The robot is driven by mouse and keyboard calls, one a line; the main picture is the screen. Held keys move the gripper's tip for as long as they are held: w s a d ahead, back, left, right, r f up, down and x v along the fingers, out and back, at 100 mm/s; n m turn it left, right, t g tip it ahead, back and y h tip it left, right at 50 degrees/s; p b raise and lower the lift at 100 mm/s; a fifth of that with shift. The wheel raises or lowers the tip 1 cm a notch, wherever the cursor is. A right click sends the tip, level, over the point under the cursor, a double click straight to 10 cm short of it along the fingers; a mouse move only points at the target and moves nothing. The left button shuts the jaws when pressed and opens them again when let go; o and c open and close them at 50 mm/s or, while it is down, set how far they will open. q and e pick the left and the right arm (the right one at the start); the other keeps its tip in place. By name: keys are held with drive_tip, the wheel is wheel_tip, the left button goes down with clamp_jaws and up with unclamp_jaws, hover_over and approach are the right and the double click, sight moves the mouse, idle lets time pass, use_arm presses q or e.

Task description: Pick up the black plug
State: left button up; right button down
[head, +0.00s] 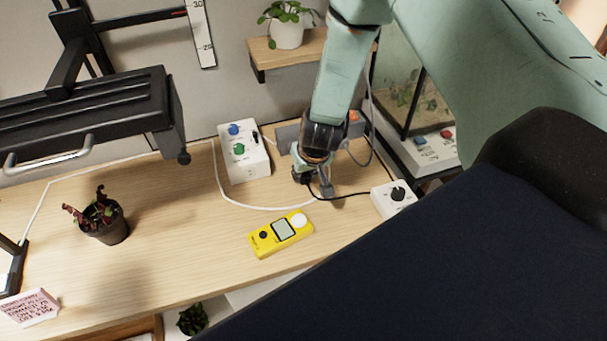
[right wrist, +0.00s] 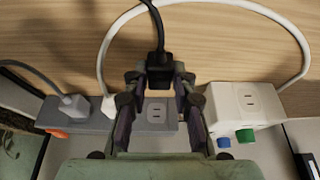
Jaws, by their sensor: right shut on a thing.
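The black plug (right wrist: 159,74) sits between the two fingers of my right gripper (right wrist: 153,82) in the right wrist view, with its black cord rising from it. The gripper is shut on it. In the head view my right gripper (head: 314,184) is low over the wooden table, in front of the grey power strip (head: 287,135). There the plug is mostly hidden by the fingers, and its cord runs right to a white dial box (head: 393,198). An empty outlet of the strip shows just below the plug in the wrist view. My left gripper is not in view.
A white outlet box (head: 244,158) with blue and green knobs stands left of the gripper. A yellow meter (head: 281,235) lies in front. A grey plug (right wrist: 75,106) is in the strip. A potted plant (head: 104,219) stands left; the table between is clear.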

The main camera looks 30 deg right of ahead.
drive_tip(key=shift+w+a, duration=0.1)
drive_tip(key=shift+r, duration=0.2)
wheel_tip(320, 180, up, 27)
drive_tip(key=p, duration=1.6)
drive_tip(key=shift+r+p, duration=0.2)
drive_tip(key=shift+p, duration=0.1)
